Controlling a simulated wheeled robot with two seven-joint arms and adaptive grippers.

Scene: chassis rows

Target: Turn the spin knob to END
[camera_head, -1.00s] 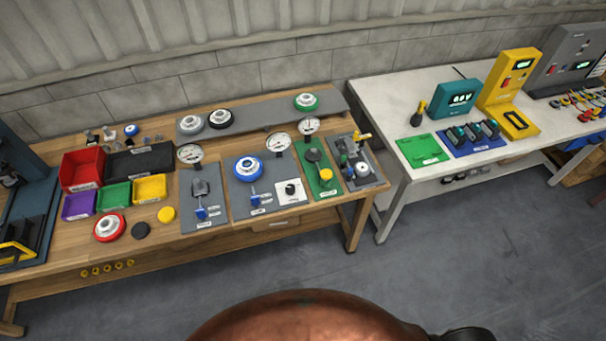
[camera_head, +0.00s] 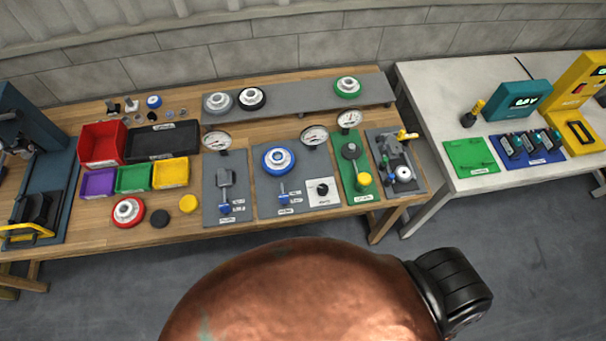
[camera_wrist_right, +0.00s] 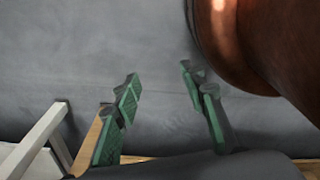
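A small black knob (camera_head: 322,188) sits on a white square plate (camera_head: 324,198) at the right of the middle grey panel on the wooden bench. It is probably the spin knob; its markings are too small to read. In the right wrist view, my right gripper (camera_wrist_right: 162,95) has two green-padded fingers spread apart with nothing between them, above grey floor. It is away from the knob, which does not show there. My left gripper is in neither view.
The middle panel (camera_head: 262,207) also holds a blue-and-white wheel (camera_head: 278,159), a dial gauge (camera_head: 314,136) and a blue-handled lever (camera_head: 283,193). A green panel (camera_head: 365,184) stands close on the right. Colored bins, including a red one (camera_head: 103,143), are at left. Floor is clear in front.

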